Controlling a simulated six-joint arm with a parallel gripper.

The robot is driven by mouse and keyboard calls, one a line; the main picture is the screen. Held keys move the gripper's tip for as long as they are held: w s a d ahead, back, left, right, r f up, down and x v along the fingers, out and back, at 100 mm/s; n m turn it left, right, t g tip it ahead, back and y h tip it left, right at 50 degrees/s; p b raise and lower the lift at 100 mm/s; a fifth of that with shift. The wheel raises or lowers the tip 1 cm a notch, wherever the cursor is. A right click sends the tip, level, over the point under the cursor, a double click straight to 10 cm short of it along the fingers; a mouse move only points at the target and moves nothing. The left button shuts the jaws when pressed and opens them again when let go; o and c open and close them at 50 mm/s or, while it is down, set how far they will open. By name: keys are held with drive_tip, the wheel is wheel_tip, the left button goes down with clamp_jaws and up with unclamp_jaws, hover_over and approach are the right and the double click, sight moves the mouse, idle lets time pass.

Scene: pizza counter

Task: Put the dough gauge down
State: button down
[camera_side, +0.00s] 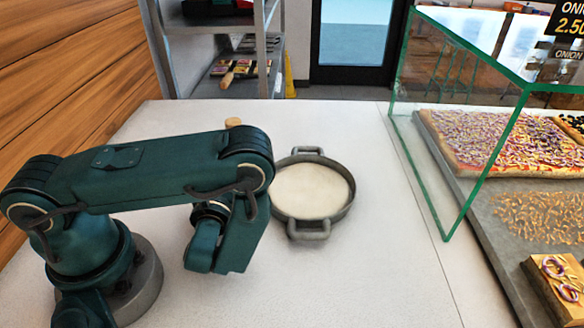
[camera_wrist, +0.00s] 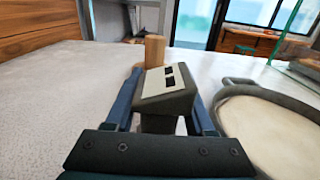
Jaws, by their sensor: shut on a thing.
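My gripper (camera_wrist: 166,102) is shut on the dough gauge (camera_wrist: 168,82), a dark grey block with a pale sloped face and two small dark windows. In the wrist view the gauge sits between the two blue fingers. I cannot tell whether its underside touches the counter. In the side view the gauge is hidden behind my arm, and my gripper (camera_side: 222,258) points down low over the white counter (camera_side: 350,285), left of the pan.
A grey two-handled pan (camera_side: 308,228) with pale dough (camera_side: 310,190) stands right of my gripper. A wooden cylinder (camera_wrist: 154,51) stands just beyond the gauge. A glass case (camera_side: 440,130) with pizzas is at the right. The front counter is clear.

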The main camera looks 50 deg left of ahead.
drive_tip(key=d+r+n+g+y, duration=0.1)
drive_tip(key=d+r, duration=0.2)
drive_tip(key=r, duration=0.5)
drive_tip(key=d+r+n+g+y, duration=0.1)
drive_tip(key=d+r, duration=0.3)
drive_tip(key=r, duration=0.5)
drive_tip(key=shift+d, duration=0.25)
drive_tip(key=shift+w, duration=0.15)
